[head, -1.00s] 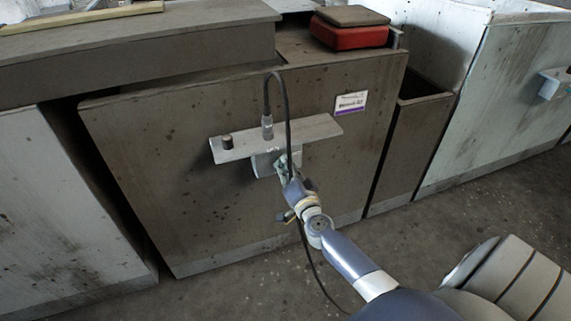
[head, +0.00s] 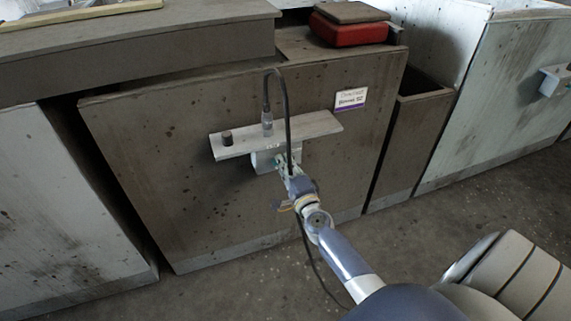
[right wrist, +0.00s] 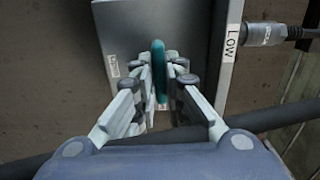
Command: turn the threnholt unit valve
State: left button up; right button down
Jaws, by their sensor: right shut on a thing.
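The valve unit is a pale grey box (head: 268,160) under a grey shelf (head: 310,126) on the front of a brown housing. It also shows in the right wrist view as a dark grey face (right wrist: 125,40) with small white labels. A thin teal handle (right wrist: 159,65) stands out from this face, nearly upright in that view. My right gripper (right wrist: 160,88) is shut on the teal handle, one finger on each side. In the head view my right gripper (head: 284,170) is at the box and hides part of it. My left gripper is not in view.
A black cable (head: 286,100) loops from a connector (head: 267,122) on the shelf down past my arm. A dark knob (head: 227,138) stands at the shelf's left end. A pale strip in the wrist view bears a "LOW" label (right wrist: 232,42). A purple-edged label (head: 350,99) is on the housing.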

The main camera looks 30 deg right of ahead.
jog(key=shift+f, duration=0.1)
dwell(0.4)
jog(key=c, duration=1.7)
grip_release()
jog(key=shift+o, duration=0.2)
jog(key=v, duration=1.2)
